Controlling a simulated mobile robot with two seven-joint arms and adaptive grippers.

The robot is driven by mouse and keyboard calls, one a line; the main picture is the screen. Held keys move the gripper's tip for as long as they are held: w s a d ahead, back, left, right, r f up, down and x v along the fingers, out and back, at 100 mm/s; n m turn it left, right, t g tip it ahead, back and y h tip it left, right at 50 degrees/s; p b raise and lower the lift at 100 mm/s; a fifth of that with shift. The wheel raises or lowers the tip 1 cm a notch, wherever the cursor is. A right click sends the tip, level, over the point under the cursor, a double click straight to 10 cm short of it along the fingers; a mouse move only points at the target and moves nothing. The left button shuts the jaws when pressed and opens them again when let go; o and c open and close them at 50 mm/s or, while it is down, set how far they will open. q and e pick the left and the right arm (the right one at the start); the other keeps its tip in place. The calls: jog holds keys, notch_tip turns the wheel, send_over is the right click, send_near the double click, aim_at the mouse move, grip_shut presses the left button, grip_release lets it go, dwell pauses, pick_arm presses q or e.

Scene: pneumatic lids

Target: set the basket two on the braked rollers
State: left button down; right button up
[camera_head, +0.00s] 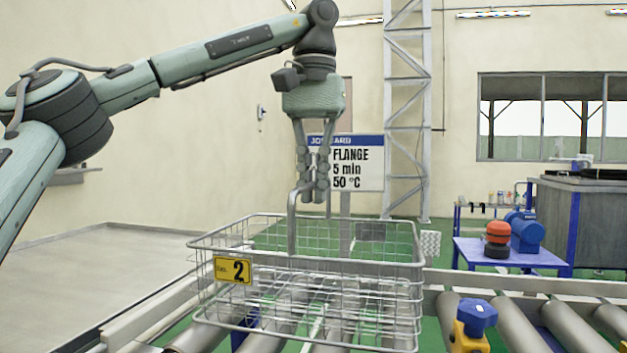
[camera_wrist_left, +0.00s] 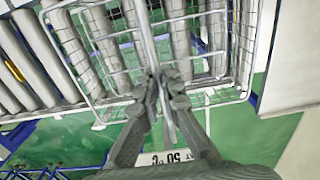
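The wire basket two (camera_head: 310,262) has a yellow label marked 2 and a raised metal handle. My left gripper (camera_head: 313,188) is above it, its fingers closed around the handle's top bar. In the left wrist view the fingertips (camera_wrist_left: 162,82) meet at the bar, with the basket's wire mesh (camera_wrist_left: 245,50) beyond. The basket is level over grey rollers (camera_head: 265,342), which show through its mesh. I cannot tell whether its bottom touches them. My right gripper is in neither view.
A blue-topped yellow knob (camera_head: 473,318) stands at the conveyor, right of the basket, among more bare rollers (camera_head: 572,325). A sign (camera_head: 358,170) stands behind the gripper. A blue table (camera_head: 510,254) with an orange-and-black item and a blue machine is at back right.

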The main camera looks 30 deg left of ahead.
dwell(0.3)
pick_arm(q)
jog(key=shift+f, duration=0.35)
jog(key=c, duration=1.6)
grip_release()
jog(key=shift+c, duration=0.2)
jog(key=shift+r, duration=3.8)
